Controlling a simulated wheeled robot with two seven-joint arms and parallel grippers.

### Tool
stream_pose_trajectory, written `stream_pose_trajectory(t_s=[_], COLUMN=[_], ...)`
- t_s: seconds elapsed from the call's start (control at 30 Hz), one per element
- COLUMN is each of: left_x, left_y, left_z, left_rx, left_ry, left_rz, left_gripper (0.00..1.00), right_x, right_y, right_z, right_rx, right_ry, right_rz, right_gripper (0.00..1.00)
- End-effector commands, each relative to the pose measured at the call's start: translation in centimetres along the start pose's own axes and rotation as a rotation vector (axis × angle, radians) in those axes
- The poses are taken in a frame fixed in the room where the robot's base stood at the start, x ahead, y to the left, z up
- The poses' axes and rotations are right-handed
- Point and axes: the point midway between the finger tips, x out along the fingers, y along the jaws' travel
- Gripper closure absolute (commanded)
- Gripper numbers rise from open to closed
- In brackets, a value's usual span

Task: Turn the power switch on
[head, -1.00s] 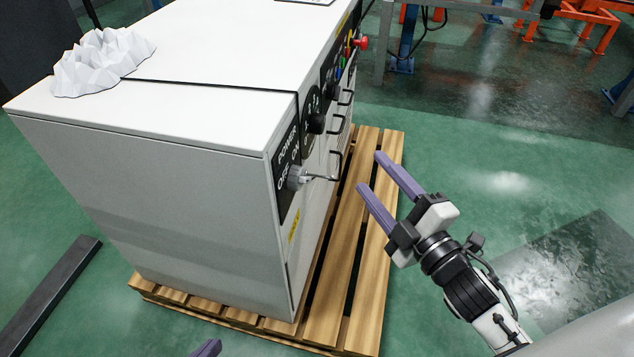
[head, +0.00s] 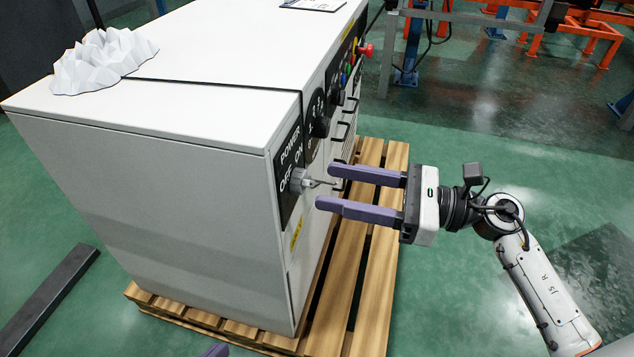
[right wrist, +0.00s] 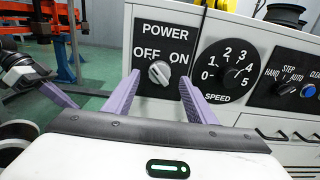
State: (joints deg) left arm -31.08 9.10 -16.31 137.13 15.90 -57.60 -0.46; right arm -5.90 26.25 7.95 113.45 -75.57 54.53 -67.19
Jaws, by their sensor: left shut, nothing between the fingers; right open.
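The power switch is a grey knob (head: 300,180) on a black plate at the near end of the white cabinet's (head: 150,190) front panel. In the right wrist view the knob (right wrist: 159,72) sits below and between the OFF and ON labels, its bar tilted toward OFF. My right gripper (head: 324,186) is open, its two purple fingers pointing at the knob with the tips short of it; no contact shows. In the right wrist view the knob lies between the fingers. My left gripper (head: 216,350) is shut; only its tip shows at the bottom edge.
A speed dial (right wrist: 222,72) sits right beside the power plate, with more switches and a red button (head: 365,48) farther along. Drawer handles (head: 338,158) stick out below. The cabinet stands on a wooden pallet (head: 365,280). Green floor lies open to the right.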

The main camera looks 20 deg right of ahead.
Motion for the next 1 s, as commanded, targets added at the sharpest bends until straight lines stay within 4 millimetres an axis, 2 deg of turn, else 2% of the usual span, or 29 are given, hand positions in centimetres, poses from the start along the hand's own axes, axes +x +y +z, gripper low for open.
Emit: stream_pose_trajectory(t_s=[0.1,0.23,0.6,0.63,0.87,1.0], left_x=[0.0,0.0,-0.1,-0.1,-0.1,-0.1], left_y=[0.1,0.2,0.2,0.2,0.2,0.2], left_z=[-0.1,-0.2,-0.2,-0.2,-0.3,-0.3], left_rx=[-0.002,-0.003,-0.004,-0.004,-0.004,-0.003], left_ry=[0.006,0.011,0.014,0.014,0.014,0.014], left_rz=[0.004,0.007,0.008,0.008,0.008,0.008], left_gripper=[1.00,1.00,1.00,1.00,1.00,1.00], right_x=[2.1,3.5,4.2,4.2,4.2,4.2], right_y=[0.0,0.0,0.0,0.0,0.0,0.0], right_z=[0.1,0.0,0.0,0.0,0.0,0.0], right_rx=[-0.001,0.001,0.003,0.003,0.003,0.008], right_ry=[-0.004,-0.003,-0.001,-0.001,-0.001,-0.001], right_rz=[0.001,-0.001,-0.001,-0.001,-0.001,-0.001], right_gripper=[0.49,0.49,0.49,0.51,0.89,0.89])
